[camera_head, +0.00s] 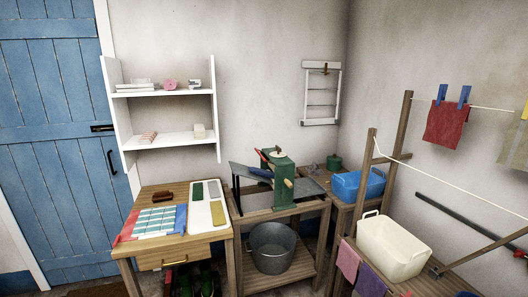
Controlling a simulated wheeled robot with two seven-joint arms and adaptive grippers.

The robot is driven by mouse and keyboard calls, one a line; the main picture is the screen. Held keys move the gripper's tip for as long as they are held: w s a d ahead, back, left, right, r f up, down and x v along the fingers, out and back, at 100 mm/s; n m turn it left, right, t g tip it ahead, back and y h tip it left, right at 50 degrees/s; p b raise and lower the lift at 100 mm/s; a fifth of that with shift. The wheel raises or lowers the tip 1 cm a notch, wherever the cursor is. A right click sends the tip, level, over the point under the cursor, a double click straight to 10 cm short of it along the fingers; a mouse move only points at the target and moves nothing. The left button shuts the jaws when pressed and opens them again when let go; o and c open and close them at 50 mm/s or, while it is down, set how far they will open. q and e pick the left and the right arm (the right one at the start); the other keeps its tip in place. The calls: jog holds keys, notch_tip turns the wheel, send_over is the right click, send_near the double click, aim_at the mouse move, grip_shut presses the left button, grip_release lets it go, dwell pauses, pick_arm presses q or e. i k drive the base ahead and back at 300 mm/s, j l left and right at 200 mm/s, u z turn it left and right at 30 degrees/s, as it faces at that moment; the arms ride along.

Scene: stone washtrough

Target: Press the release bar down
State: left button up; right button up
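A green wringer (280,180) stands upright on a wooden stand in the middle of the view. A small red part (262,155) sticks out at its upper left; it may be the release bar, but it is too small to tell. A dark blue piece (260,173) lies below the red part, against the wringer's left side. A pale round knob (288,183) shows on the wringer's front. Neither of my grippers is in view, and nothing is seen touching the wringer.
A metal bucket (272,248) stands on the stand's lower shelf. A blue tub (358,186) and a cream basin (392,250) are on the right, near wooden posts (399,130) and washing lines.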

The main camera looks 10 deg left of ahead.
aim_at(260, 154)
jog(key=i+l+u, duration=0.2)
jog(key=i, duration=0.75)
jog(key=i+l+u, duration=0.1)
jog(key=i+u, duration=0.2)
jog(key=i+l+u, duration=0.25)
jog(key=i, duration=0.25)
jog(key=i+l+u, duration=0.3)
jog(key=i+j, duration=0.05)
jog(key=i, duration=0.05)
